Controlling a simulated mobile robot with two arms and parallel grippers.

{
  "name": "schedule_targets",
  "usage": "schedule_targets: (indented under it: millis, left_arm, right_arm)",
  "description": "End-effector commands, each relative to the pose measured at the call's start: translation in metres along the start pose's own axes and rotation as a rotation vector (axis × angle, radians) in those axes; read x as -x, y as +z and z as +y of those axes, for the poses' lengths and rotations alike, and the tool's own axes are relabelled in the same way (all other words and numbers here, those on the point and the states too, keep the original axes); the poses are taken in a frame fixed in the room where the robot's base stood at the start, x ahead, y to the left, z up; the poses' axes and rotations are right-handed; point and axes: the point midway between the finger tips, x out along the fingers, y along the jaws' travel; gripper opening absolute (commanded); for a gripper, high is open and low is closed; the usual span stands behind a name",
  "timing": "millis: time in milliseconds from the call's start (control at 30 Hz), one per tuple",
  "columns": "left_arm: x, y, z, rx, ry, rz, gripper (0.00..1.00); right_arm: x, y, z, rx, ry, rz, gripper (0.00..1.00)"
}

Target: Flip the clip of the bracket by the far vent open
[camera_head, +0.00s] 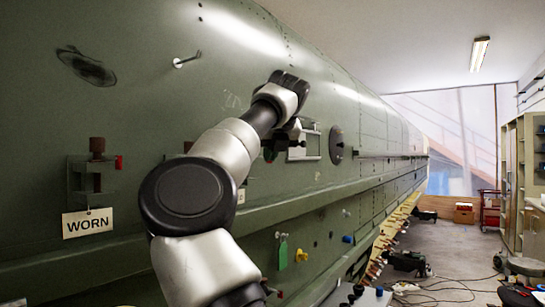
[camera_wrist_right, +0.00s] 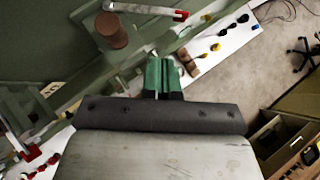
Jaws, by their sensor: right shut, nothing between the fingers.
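In the wrist view, a bracket on the green fuselage holds a brown cylinder (camera_wrist_right: 112,30). A pale clip bar with a red end (camera_wrist_right: 145,10) lies beside the cylinder at the top edge; whether it is latched is unclear. My right gripper's green fingers (camera_wrist_right: 163,75) are together and empty, below and right of the cylinder, apart from the clip. In the head view my right arm reaches up to the fuselage near a pale frame (camera_head: 306,143) and a dark round vent (camera_head: 337,145). The arm hides much of that area. My left gripper is out of view.
Another bracket (camera_head: 97,172) with a brown cylinder, a red tip and a WORN tag (camera_head: 88,223) is at the left. A hook (camera_head: 187,60) sticks out above. A long ledge (camera_head: 300,202) runs along the fuselage. The floor (camera_head: 455,235) at right has cables and tools.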

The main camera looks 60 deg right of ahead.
Motion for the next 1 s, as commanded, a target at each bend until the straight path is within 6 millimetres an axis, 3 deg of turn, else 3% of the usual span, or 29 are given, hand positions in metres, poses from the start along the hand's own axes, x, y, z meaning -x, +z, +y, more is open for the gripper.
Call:
schedule_targets:
  millis: [100, 267, 500, 700, 1000]
  left_arm:
    - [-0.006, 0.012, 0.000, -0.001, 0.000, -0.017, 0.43]
    - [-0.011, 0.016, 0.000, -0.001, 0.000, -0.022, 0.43]
    - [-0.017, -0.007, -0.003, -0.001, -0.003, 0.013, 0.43]
    - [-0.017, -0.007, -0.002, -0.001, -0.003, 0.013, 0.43]
    - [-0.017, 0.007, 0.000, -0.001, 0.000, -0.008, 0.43]
  right_arm:
    - [0.019, 0.000, -0.001, -0.002, 0.001, -0.006, 0.00]
    - [0.045, 0.000, -0.001, 0.001, 0.001, -0.005, 0.00]
    - [0.085, 0.000, -0.001, -0.001, 0.001, -0.005, 0.00]
    - [0.098, 0.000, 0.000, -0.002, 0.000, -0.003, 0.00]
    - [0.099, 0.000, 0.000, -0.002, 0.000, -0.002, 0.00]
